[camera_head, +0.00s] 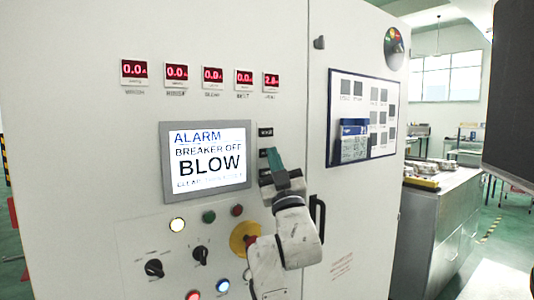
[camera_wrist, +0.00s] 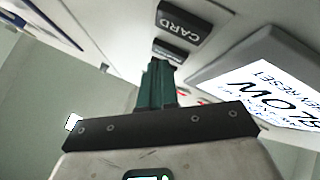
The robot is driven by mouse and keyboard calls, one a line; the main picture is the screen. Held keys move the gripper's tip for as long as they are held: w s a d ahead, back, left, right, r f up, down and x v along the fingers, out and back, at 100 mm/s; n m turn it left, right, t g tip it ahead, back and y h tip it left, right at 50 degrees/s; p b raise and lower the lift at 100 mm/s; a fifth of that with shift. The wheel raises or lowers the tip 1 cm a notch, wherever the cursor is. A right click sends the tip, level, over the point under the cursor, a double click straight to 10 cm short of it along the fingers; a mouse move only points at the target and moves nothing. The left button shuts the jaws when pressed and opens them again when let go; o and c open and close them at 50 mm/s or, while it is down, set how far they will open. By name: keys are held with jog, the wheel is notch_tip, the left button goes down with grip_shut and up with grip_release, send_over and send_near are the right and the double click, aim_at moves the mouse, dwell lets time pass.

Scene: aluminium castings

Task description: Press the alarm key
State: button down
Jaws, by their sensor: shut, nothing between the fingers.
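A column of dark keys stands just right of the screen on the white cabinet. The top key (camera_head: 265,132) is clear of my gripper; lower ones are partly covered. In the wrist view one key (camera_wrist: 180,22) reads CARD, and another key (camera_wrist: 170,50) lies by my fingertips, its label too small to read. I cannot tell which key is the alarm key. My gripper (camera_head: 273,153) is shut and empty, its green fingers pointing at the key column. In the wrist view the fingertips (camera_wrist: 158,64) overlap the lower key's edge; contact cannot be told.
The screen (camera_head: 206,160) reads ALARM, BREAKER OFF, BLOW. Red number displays (camera_head: 212,75) run above it. Below are lamps, dark knobs (camera_head: 200,255) and a yellow-ringed button (camera_head: 244,238) partly behind my arm. A door handle (camera_head: 317,215) is close to my wrist's right.

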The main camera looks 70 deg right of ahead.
jog(key=shift+s+a, duration=0.25)
jog(key=shift+s, duration=0.2)
jog(key=s+a, duration=0.1)
jog(key=s+p, duration=0.1)
jog(key=s+a+p, duration=0.1)
jog(key=s, duration=0.1)
jog(key=shift+s+a, duration=0.1)
jog(key=shift+a, duration=0.25)
dwell(1.0)
